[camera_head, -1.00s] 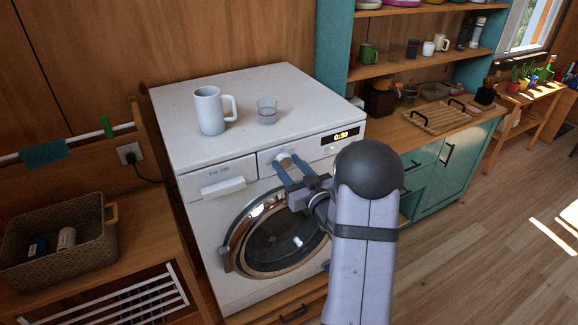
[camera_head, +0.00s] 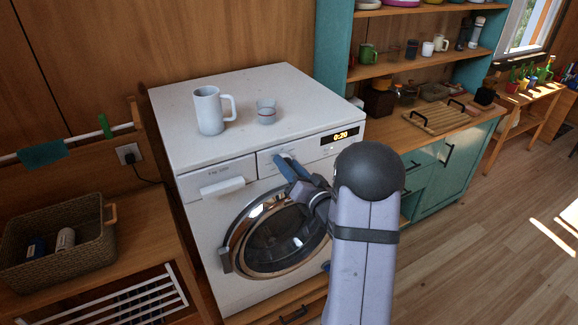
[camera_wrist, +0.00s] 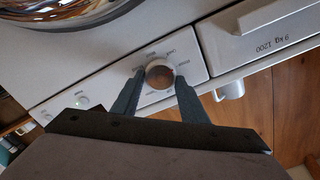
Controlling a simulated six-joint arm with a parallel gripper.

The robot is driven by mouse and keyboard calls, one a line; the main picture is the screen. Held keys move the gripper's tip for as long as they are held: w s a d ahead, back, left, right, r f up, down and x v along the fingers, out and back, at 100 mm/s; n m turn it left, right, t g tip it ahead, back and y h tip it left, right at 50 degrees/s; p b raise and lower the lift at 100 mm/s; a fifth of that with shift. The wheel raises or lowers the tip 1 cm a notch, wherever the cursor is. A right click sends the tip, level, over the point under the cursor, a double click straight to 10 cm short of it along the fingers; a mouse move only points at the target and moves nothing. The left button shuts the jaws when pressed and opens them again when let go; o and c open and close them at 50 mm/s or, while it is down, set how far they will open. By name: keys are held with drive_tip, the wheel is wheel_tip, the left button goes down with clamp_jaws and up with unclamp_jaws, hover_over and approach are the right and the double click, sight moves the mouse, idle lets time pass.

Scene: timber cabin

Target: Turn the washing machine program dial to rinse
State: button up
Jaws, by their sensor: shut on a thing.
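The white washing machine (camera_head: 190,150) stands against the timber wall, with its round door (camera_head: 275,240) shut. Its program dial (camera_wrist: 160,75) is a round knob on the front panel, ringed by small labels too small to read surely. My gripper (camera_head: 283,162) is shut on the dial, one finger on each side, seen in the wrist view. In the head view, the fingers hide most of the dial. The display (camera_head: 341,136) to the right of the dial reads 0:20. I cannot tell which label the dial points at.
The detergent drawer (camera_head: 222,187) is left of the dial. A wicker basket (camera_head: 60,215) sits on the left bench, and a teal cabinet (camera_head: 450,165) stands to the right.

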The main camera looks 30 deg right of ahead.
drive_tip(key=shift+m, duration=1)
drive_tip(key=o, duration=1)
drive_tip(key=s+b, duration=0.2)
drive_tip(key=s, duration=0.5)
drive_tip(key=shift+s+b, duration=0.2)
drive_tip(key=shift+b, duration=0.2)
